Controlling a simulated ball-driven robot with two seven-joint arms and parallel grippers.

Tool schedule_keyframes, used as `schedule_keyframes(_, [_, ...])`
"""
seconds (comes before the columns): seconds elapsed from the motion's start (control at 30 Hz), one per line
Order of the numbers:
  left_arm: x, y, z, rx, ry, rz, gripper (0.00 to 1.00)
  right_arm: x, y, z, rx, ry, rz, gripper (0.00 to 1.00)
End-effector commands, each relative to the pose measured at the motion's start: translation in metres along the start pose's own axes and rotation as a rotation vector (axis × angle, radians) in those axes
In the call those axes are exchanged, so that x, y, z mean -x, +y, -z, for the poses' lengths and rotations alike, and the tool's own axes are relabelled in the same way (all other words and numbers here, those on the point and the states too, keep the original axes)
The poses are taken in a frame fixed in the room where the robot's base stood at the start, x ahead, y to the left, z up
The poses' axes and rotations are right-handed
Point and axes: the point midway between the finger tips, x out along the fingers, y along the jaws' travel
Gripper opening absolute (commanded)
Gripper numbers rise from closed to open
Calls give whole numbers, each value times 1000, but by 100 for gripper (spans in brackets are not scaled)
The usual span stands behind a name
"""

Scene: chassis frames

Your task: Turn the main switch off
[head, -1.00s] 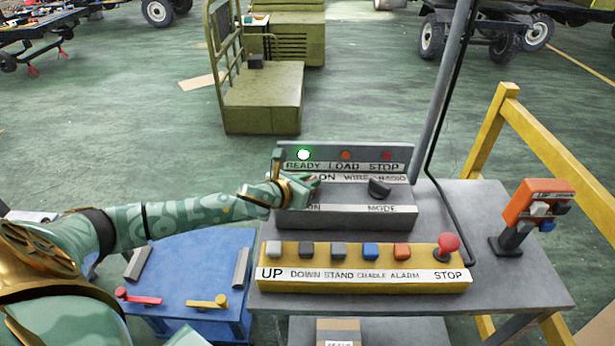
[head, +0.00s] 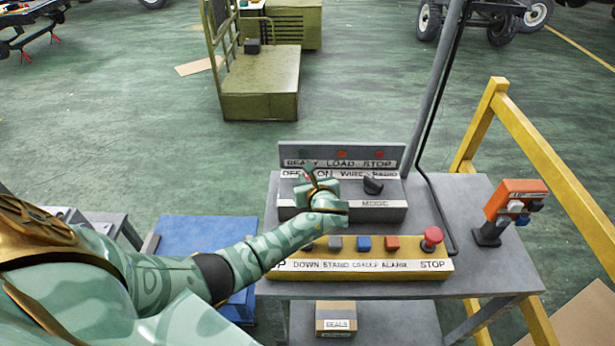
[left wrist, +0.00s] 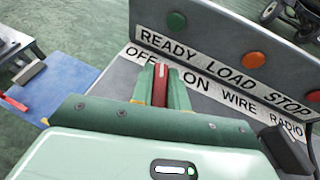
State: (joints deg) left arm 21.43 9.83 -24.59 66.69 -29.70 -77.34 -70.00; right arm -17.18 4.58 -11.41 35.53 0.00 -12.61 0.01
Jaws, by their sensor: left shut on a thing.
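The main switch is a red handle (left wrist: 160,84) on the grey control box (head: 384,213), below the OFF and ON labels. In the left wrist view it stands between the two fingers, its end near the gap between OFF and ON. My left gripper (head: 314,180) is shut on this handle, and the fingers hide most of it in the head view. The READY lamp (left wrist: 176,20) looks dark green and unlit. My right gripper is not in view.
The yellow button panel (head: 350,270), with a red STOP knob (head: 432,236), lies in front, below my forearm. An orange holder (head: 516,196) stands on the table's right. A grey post rises behind.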

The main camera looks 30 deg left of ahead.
Motion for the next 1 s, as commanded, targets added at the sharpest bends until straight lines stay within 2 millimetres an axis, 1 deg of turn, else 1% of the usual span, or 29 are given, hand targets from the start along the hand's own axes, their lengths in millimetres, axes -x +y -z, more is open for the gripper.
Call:
schedule_keyframes(0.2, [-1,-2,2,76,0,-178,0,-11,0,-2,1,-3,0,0])
schedule_keyframes(0.5, [-1,-2,2,152,-1,-363,0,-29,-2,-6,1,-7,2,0])
schedule_keyframes(0.73, [-1,-1,0,182,-4,-440,0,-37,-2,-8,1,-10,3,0])
schedule_keyframes(1.0, [-1,0,-2,195,-5,-467,0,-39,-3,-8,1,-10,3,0])
